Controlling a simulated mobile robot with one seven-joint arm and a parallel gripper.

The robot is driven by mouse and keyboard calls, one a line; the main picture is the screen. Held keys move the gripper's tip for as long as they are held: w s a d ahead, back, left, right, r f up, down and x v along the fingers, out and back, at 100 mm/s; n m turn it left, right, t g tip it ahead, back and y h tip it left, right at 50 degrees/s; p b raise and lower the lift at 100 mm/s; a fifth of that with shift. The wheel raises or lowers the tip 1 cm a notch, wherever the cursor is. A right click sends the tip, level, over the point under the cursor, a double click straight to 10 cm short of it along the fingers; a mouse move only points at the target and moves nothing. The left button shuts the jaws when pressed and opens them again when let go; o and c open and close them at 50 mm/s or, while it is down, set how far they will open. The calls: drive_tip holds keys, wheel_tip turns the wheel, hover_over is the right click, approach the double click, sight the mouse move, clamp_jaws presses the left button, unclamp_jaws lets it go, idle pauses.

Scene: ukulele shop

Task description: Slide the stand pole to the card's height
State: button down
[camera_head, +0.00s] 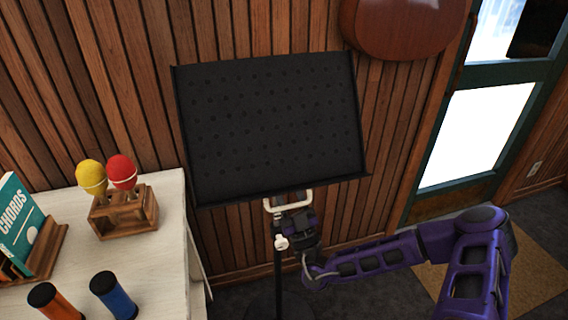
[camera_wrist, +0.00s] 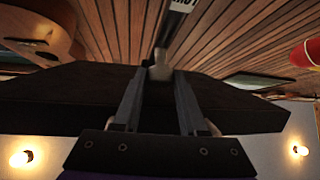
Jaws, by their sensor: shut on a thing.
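The music stand has a black perforated desk (camera_head: 275,125), tilted in front of the wood wall. Its thin dark pole (camera_head: 278,272) runs down below it, with a pale knob (camera_head: 281,243) on it. My gripper (camera_head: 284,207) is just under the desk's lower edge, shut on the upper pole; the contact is mostly hidden in the head view. In the wrist view my two fingers (camera_wrist: 160,78) close around a grey part of the pole (camera_wrist: 160,65) beside the dark desk (camera_wrist: 60,95). A white card with dark lettering (camera_wrist: 184,5) is cut off at the top edge.
A white table (camera_head: 160,215) at left holds a wooden block with yellow and red maracas (camera_head: 122,172), orange and blue cylinders (camera_head: 113,295) and a teal chord book (camera_head: 18,225). A brown instrument body (camera_head: 405,25) hangs at upper right. A door (camera_head: 475,125) stands at right.

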wheel_tip(320, 180, down, 3)
drive_tip(key=shift+f, duration=0.1)
drive_tip(key=shift+c, duration=2.2)
unclamp_jaws()
drive_tip(key=b+v, duration=0.1)
drive_tip(key=v, duration=1.6)
drive_tip(key=shift+b, duration=0.3)
drive_tip(key=shift+s, duration=0.1)
